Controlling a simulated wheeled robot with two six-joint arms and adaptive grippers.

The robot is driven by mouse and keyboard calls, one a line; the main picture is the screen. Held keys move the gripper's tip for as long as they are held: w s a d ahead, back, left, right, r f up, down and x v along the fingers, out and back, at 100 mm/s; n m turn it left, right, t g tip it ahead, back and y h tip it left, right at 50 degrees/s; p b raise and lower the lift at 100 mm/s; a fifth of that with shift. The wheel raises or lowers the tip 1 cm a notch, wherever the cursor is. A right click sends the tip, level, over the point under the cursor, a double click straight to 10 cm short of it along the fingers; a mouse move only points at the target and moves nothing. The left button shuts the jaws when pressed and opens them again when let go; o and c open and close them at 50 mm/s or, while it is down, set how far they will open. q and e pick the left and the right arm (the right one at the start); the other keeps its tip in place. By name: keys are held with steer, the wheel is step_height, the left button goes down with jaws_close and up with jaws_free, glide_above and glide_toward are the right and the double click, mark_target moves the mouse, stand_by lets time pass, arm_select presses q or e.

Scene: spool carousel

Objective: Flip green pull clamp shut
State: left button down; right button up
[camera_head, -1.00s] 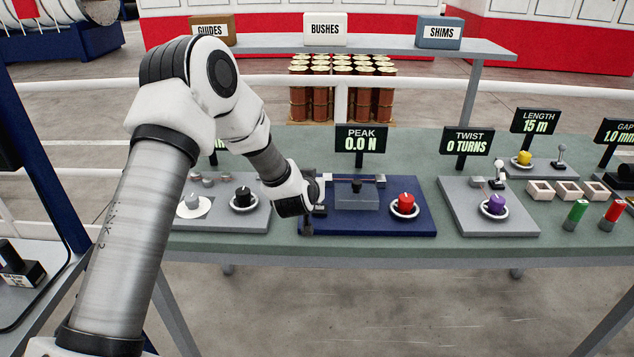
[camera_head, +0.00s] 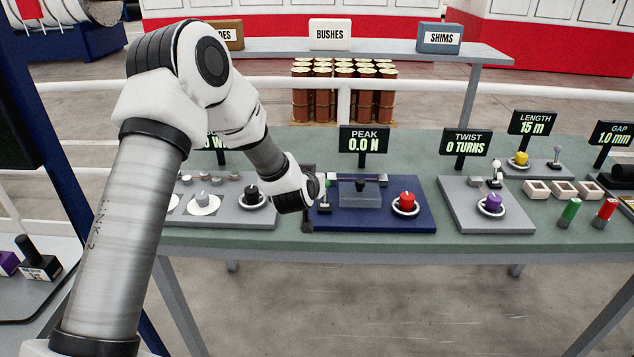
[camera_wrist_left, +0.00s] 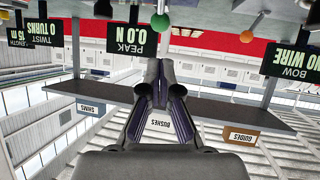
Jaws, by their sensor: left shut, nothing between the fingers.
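A small green knob (camera_head: 327,183) shows at the left end of the blue PEAK station (camera_head: 375,222), close beside my left wrist. My right gripper is out of view.
The PEAK display (camera_head: 364,139) reads 0.0 N and stands behind the station. A red knob (camera_head: 406,201) is at the station's right. A grey station with a black knob (camera_head: 252,195) is to the left, and the TWIST station (camera_head: 470,217) is to the right.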

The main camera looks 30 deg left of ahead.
arm_select(q)
steer(key=r+b+v, duration=0.1)
steer(key=v, duration=0.6)
steer(key=shift+r, duration=0.2)
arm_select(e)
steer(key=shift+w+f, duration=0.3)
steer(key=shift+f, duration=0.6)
arm_select(q)
steer(key=s+d+f+m+g+h, duration=0.1)
steer(key=s+d+f+m+g, duration=0.3)
steer(key=f, duration=0.8)
steer(key=s+d+f+n+g+h, duration=0.1)
steer(key=s+f, duration=0.5)
steer(key=f, duration=0.6)
steer(key=s+d+f+g, duration=0.2)
steer(key=s+d+f, duration=0.1)
steer(key=s, duration=0.5)
steer(key=s+d+f+m+g+h, duration=0.1)
steer(key=s+d+f+g, duration=0.1)
steer(key=s, duration=0.6)
steer(key=s+d+f+g+h, duration=0.1)
steer(key=s+d+f+g, duration=0.2)
steer(key=s+f, duration=0.3)
steer(key=s+d, duration=0.1)
steer(key=s, duration=0.2)
steer(key=shift+f, duration=0.2)
